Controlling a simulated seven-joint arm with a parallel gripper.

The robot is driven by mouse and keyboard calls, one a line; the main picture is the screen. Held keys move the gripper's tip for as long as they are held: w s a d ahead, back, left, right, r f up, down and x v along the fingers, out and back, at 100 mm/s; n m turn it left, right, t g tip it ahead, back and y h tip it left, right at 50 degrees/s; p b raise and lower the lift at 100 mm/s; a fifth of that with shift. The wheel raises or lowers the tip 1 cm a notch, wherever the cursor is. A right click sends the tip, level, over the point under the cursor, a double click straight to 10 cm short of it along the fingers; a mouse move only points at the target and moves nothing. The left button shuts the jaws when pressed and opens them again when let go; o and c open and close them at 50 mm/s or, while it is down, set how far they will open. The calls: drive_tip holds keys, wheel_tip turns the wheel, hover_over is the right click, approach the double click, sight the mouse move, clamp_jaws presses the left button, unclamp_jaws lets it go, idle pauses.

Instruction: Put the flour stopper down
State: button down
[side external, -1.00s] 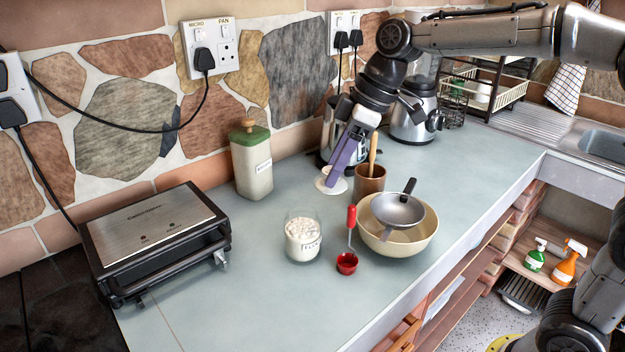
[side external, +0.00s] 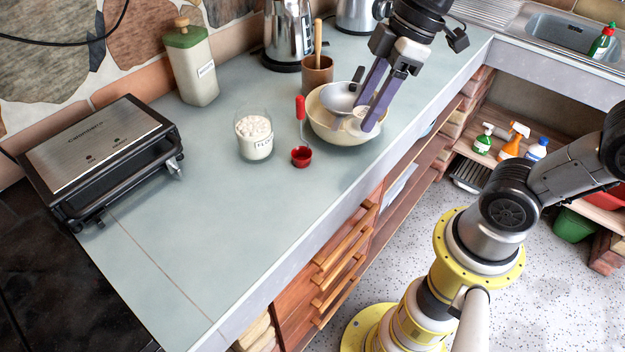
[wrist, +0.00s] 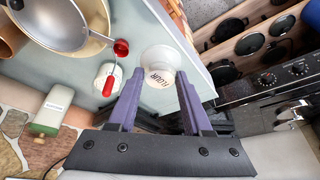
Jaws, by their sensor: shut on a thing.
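My gripper (side external: 366,120) is shut on the flour stopper (side external: 359,119), a small pale round piece. In the side view it overlaps the near right part of the bowl; the height between them is hard to tell. In the wrist view the stopper (wrist: 158,59) shows whitish between the two purple fingertips, with FLOUR lettering just below. The glass flour jar (side external: 255,138) stands open on the counter, labelled and filled with white flour. It is left of the red scoop and apart from my gripper.
A cream bowl (side external: 345,134) holds a metal strainer (side external: 342,98). Behind are a brown utensil pot (side external: 317,75) and a green-topped canister (side external: 195,72). A grill (side external: 100,150) stands left. The front counter (side external: 215,235) is clear.

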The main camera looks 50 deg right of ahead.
sight(357, 127)
drive_tip(key=s+f, duration=0.3)
drive_tip(key=s, duration=0.3)
drive_tip(key=w+f, duration=0.1)
drive_tip(key=w, duration=0.1)
drive_tip(key=w+a+f, duration=0.1)
drive_tip(key=w, duration=0.2)
drive_tip(key=w+a+f, duration=0.1)
drive_tip(key=w, duration=0.1)
drive_tip(key=shift+w+f, duration=0.25)
drive_tip(key=shift+w, duration=0.05)
drive_tip(key=shift+t, duration=0.3)
drive_tip(key=w+f, duration=0.1)
drive_tip(key=f, duration=0.1)
drive_tip(key=w+a+f, duration=0.1)
drive_tip(key=w, duration=0.1)
drive_tip(key=w+f, duration=0.2)
drive_tip(key=shift+a+f, duration=0.25)
drive_tip(key=shift+f, duration=0.05)
drive_tip(key=shift+w+a+f, duration=0.1)
drive_tip(key=shift+w+f, duration=0.05)
drive_tip(key=shift+f, duration=0.8)
drive_tip(key=shift+w+f, duration=0.15)
drive_tip(key=shift+f, duration=0.75)
drive_tip(key=shift+c, duration=1.6)
unclamp_jaws()
drive_tip(key=shift+f, duration=0.15)
